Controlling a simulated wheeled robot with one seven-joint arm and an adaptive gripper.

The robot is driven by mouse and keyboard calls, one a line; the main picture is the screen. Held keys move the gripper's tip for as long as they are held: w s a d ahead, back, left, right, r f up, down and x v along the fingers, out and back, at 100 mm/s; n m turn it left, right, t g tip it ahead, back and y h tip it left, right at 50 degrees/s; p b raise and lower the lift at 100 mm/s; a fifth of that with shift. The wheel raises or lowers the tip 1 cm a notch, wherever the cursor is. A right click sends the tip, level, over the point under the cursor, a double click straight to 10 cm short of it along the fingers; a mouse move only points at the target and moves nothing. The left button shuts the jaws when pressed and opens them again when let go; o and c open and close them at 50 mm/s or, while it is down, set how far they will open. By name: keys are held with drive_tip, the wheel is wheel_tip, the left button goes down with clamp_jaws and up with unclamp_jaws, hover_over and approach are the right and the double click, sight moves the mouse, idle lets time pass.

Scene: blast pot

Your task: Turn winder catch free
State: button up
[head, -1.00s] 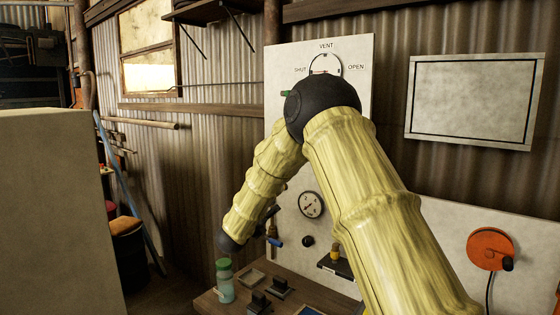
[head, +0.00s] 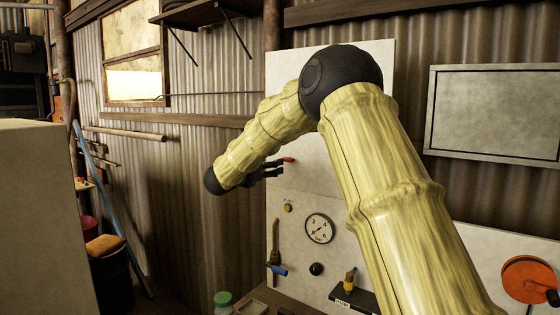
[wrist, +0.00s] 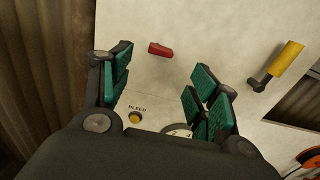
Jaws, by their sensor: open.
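An orange round winder (head: 522,278) with a black knob is on the panel at the right of the head view; its edge shows in the wrist view (wrist: 312,158). I cannot tell which part is its catch. My gripper (head: 268,172) is open and empty in front of the pale panel, fingers toward it. In the wrist view, the green-padded fingers (wrist: 160,72) stand wide apart. A small red handle (wrist: 160,49) lies beyond and between them, apparently untouched; it also shows beside the fingertips in the head view (head: 289,160). A yellow handle (wrist: 286,58) is right of the fingers.
Below my gripper, the panel (head: 290,70) carries a yellow bleed button (head: 288,208), a gauge (head: 320,228), a black knob (head: 316,269) and a blue-handled valve (head: 277,269). A green-capped jar (head: 223,300) stands on the bench. A pale block (head: 45,215) fills the left.

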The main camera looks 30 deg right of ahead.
sight(286, 161)
drive_tip(key=p+x, duration=0.1)
drive_tip(key=x, duration=0.2)
drive_tip(key=p+x, duration=0.2)
drive_tip(key=x, duration=0.1)
drive_tip(key=shift+w+p, duration=0.3)
drive_tip(key=shift+d+r+p, duration=0.15)
drive_tip(key=shift+d+p, duration=0.35)
drive_tip(key=shift+d, duration=0.45)
drive_tip(key=shift+s+d+r, duration=0.1)
drive_tip(key=shift+d, duration=0.35)
drive_tip(key=shift+w+d+f+p, duration=0.2)
drive_tip(key=shift+w+f+p, duration=0.15)
drive_tip(key=shift+w, duration=0.15)
drive_tip(key=shift+s+r, duration=0.15)
drive_tip(key=shift+s, duration=0.1)
drive_tip(key=shift+c, duration=0.6)
drive_tip(key=shift+w+a, duration=0.1)
drive_tip(key=c, duration=0.9)
